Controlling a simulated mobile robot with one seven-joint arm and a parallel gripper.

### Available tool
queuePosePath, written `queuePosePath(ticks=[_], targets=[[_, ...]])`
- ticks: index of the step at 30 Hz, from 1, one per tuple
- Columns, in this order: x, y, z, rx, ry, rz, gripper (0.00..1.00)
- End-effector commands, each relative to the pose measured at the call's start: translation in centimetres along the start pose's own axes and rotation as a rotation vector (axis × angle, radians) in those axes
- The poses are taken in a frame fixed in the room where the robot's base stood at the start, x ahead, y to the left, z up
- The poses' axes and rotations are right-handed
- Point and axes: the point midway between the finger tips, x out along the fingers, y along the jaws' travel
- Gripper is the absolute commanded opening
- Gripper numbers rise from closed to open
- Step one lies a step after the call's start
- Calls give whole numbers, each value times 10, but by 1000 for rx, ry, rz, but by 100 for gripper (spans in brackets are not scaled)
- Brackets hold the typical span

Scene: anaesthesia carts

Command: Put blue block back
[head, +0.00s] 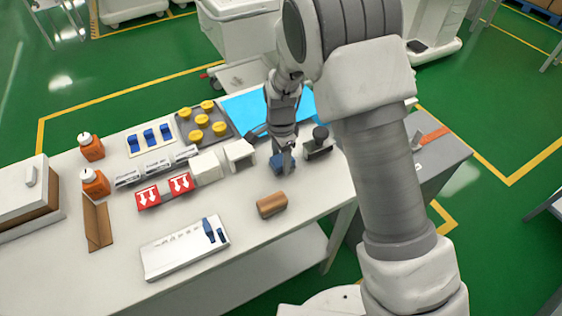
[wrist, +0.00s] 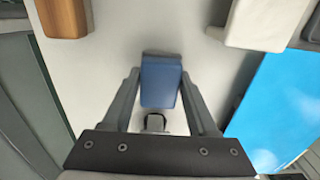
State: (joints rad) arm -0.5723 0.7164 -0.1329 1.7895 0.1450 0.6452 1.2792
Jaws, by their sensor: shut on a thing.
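The blue block (head: 279,168) is at my gripper (head: 286,153) on the right part of the white table in the head view. In the wrist view, the blue block (wrist: 160,82) sits between the two fingertips of my gripper (wrist: 160,74), which is shut on it. I cannot tell whether its underside touches the table. In the head view, the fingers partly cover the block.
A brown block (head: 271,205) lies in front of the gripper, towards the table's front edge. White blocks (head: 208,167) stand to the left, a black-topped object (head: 319,140) to the right. A blue mat (head: 242,105) and a yellow-knobbed tray (head: 183,131) lie behind.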

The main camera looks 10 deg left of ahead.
Motion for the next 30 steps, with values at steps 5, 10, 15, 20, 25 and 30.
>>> queuePosePath(ticks=[5, 10, 15, 20, 25, 30], targets=[[9, 0, 0, 1, 0, -2, 7], [10, 0, 0, 1, 0, -1, 7], [12, 0, 0, 1, 0, -1, 72], [12, 0, 0, 1, 0, 0, 89], [12, 0, 0, 1, 0, 0, 89], [4, -1, 0, 1, 0, -2, 89]])
